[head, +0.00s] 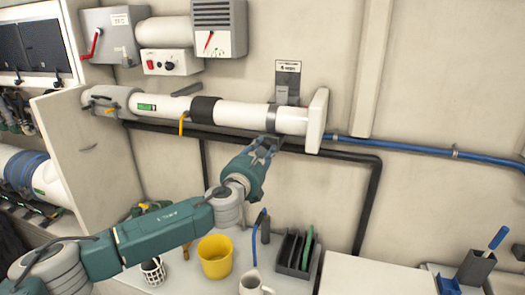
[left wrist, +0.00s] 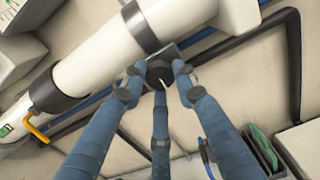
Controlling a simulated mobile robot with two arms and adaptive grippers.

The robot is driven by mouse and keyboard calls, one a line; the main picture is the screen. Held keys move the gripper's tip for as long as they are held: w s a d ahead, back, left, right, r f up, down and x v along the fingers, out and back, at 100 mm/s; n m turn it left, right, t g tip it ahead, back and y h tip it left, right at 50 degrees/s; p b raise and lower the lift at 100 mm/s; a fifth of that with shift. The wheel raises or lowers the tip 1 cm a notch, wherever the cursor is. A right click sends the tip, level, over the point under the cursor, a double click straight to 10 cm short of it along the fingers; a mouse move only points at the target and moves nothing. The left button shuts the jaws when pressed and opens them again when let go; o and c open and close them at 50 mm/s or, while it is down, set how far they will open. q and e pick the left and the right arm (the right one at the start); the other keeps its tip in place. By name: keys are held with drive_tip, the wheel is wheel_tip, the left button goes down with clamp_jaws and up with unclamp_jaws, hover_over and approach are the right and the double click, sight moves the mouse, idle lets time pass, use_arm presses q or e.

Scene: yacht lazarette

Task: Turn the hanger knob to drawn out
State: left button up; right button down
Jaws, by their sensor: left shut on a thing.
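The hanger knob (left wrist: 158,70) is a dark round knob under the white pipe in the left wrist view. A thin pale pointer mark shows on its face. My left gripper (left wrist: 160,80) has its blue-grey fingers closed around the knob from the sides and below. In the head view my left gripper (head: 265,145) reaches up to the underside of the pipe and hides most of the knob. The grey hanger bracket (head: 287,92) is on the wall above the white pipe (head: 245,113), with a strap around it. My right gripper is not in view.
A black pipe (head: 372,195) and a blue hose (head: 410,147) run along the wall by the gripper. Below are a yellow bucket (head: 215,258), a white mug (head: 252,285) and a dark rack (head: 292,255).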

use_arm(q)
drive_tip(key=shift+f, duration=0.15)
drive_tip(key=o, duration=1.1)
drive_tip(key=shift+o, duration=0.2)
drive_tip(key=v, duration=1.2)
